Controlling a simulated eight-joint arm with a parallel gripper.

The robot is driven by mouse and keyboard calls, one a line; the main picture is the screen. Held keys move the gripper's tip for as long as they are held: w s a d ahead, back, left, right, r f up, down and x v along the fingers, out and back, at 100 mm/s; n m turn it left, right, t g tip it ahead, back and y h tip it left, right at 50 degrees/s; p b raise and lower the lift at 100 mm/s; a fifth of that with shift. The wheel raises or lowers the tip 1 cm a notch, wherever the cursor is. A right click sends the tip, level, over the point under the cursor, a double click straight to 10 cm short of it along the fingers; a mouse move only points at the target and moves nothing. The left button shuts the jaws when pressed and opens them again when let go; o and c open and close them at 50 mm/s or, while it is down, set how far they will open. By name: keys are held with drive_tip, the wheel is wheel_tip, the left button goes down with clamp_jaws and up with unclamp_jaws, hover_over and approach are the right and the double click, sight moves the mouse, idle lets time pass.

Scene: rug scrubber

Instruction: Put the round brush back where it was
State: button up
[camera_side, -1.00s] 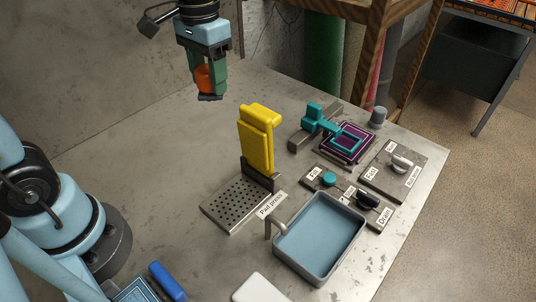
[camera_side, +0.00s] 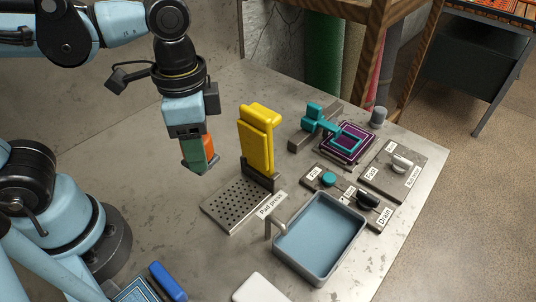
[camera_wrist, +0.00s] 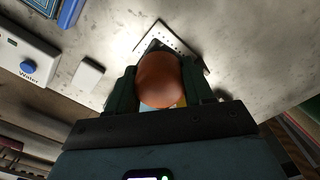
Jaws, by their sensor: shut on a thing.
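My gripper (camera_side: 198,160) is shut on an orange rounded thing (camera_side: 208,147), which I take to be the round brush, and holds it above the bare table, left of the yellow pad press. In the wrist view the round brush (camera_wrist: 160,82) shows as a smooth orange-brown rounded end between the dark fingers of my gripper (camera_wrist: 160,90). Its lower side and any bristles are hidden. I cannot make out a marked place for it in these frames.
The yellow pad press (camera_side: 258,140) stands upright behind its perforated plate (camera_side: 236,204), close right of my gripper. A basin (camera_side: 320,238) with a tap (camera_side: 273,222) is at front right.

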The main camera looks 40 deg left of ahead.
drive_tip(key=s+d+f+m, duration=0.2)
drive_tip(key=s+f+m, duration=0.35)
drive_tip(key=s, duration=0.35)
drive_tip(key=shift+d+f, duration=0.1)
drive_tip(key=shift+f, duration=3.65)
drive_tip(key=shift+f, duration=0.15)
drive_tip(key=o, duration=1)
drive_tip(key=shift+c, duration=0.2)
